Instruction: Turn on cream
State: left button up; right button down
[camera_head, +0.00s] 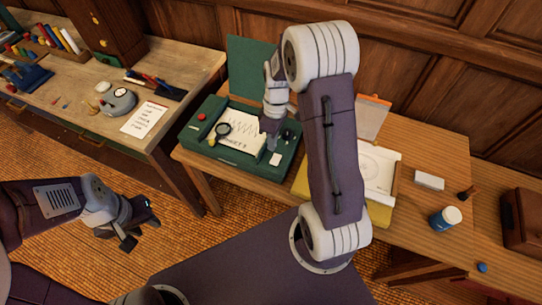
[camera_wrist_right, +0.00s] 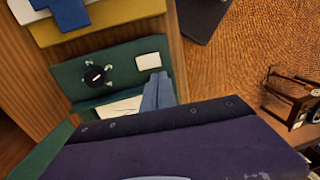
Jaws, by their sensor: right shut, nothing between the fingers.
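A green drafting-board case (camera_head: 187,139) stands open on the middle table, its green lid upright behind. A small cream square (camera_head: 275,159) sits on its right front part; in the right wrist view the cream square (camera_wrist_right: 148,61) lies on the green panel beside a round black dial (camera_wrist_right: 96,76). My right gripper (camera_head: 272,143) points down over the case, just behind the cream square. Its fingers (camera_wrist_right: 157,92) are shut and empty, apart from the square in the wrist view; exact height is unclear. My left gripper (camera_head: 138,226) is open and empty, low at the left.
A magnifier (camera_head: 223,128) and graph paper (camera_head: 240,130) lie on the case, with a red button (camera_head: 201,117) at its left. A cluttered desk is at the left.

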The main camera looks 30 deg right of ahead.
aim_at(270, 163)
jog(key=f, duration=0.4)
jog(key=a+f, duration=0.1)
jog(key=f, duration=0.1)
jog(key=shift+s, duration=0.3)
jog(key=shift+f, duration=0.55)
jog(key=shift+s+a+f, duration=0.15)
jog(key=shift+f, duration=0.35)
jog(key=shift+r, duration=0.3)
jog(key=shift+w+d+r+p, duration=0.25)
jog(key=shift+w+d+p, duration=0.1)
jog(key=shift+w+d, duration=0.2)
